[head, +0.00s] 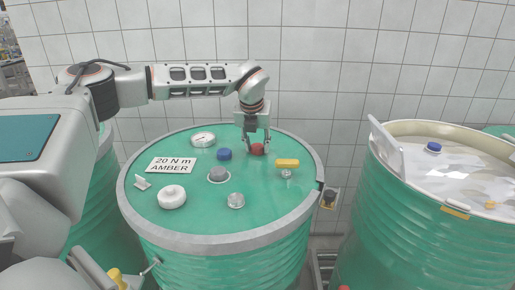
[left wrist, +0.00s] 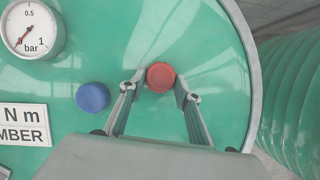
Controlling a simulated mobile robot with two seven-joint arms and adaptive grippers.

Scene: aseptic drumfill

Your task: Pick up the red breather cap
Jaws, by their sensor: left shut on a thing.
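The red breather cap (head: 257,149) is at the far side of the green drum lid (head: 215,215), right of a blue cap (head: 224,154). It also shows in the left wrist view (left wrist: 160,77) between my fingertips. My left gripper (head: 257,143) points down over the red cap and is shut on it, with a finger on either side (left wrist: 160,88). The cap looks to be at lid level; I cannot tell whether it is clear of the lid. My right gripper is not in view.
An open drum (head: 440,215) stands at right. A tiled wall (head: 320,60) is behind.

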